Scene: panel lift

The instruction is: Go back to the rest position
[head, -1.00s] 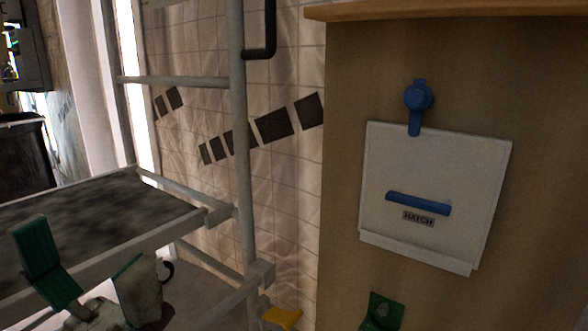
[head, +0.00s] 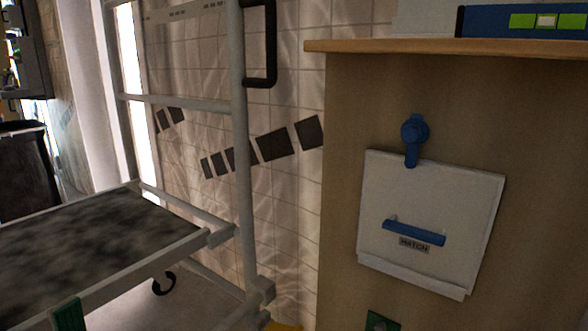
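A green fingertip of my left gripper (head: 68,315) shows at the bottom left edge, in front of the cart's shelf; the rest of it is out of view. A small green piece, seemingly a fingertip of my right gripper (head: 378,322), shows at the bottom edge below the hatch panel. I cannot tell from these parts whether either is open. The white hatch panel (head: 420,205), with a blue handle (head: 414,232) and a HATCH label, sits slightly tilted on the wooden cabinet front. The blue latch (head: 414,130) above it points down over its top edge. Neither gripper touches the panel.
A grey metal frame cart (head: 240,150) with a dark shelf (head: 90,245) stands at left, close to the cabinet (head: 345,100). A blue case (head: 520,22) lies on the cabinet top. A dark bin (head: 22,170) stands far left.

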